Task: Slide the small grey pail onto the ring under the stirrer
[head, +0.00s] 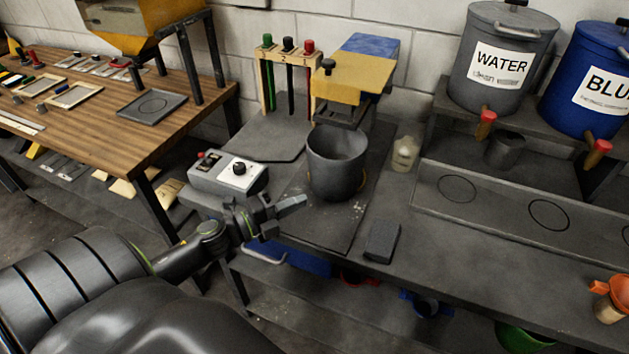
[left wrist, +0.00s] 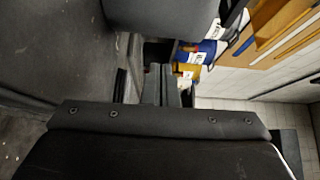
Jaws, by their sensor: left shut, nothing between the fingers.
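The grey pail (head: 337,165) stands upright on the bench, just in front of the stirrer (head: 352,80), which has a yellow and blue top. The pail's rim is close below the stirrer's front, and its inside looks empty. My right gripper is not in view.
A grey control box (head: 228,176) with a black knob sits left of the pail. A dark block (head: 382,241) lies to the front right, and a small pale bottle (head: 405,153) stands to the right. WATER (head: 500,68) and blue (head: 588,85) tanks stand on a raised shelf.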

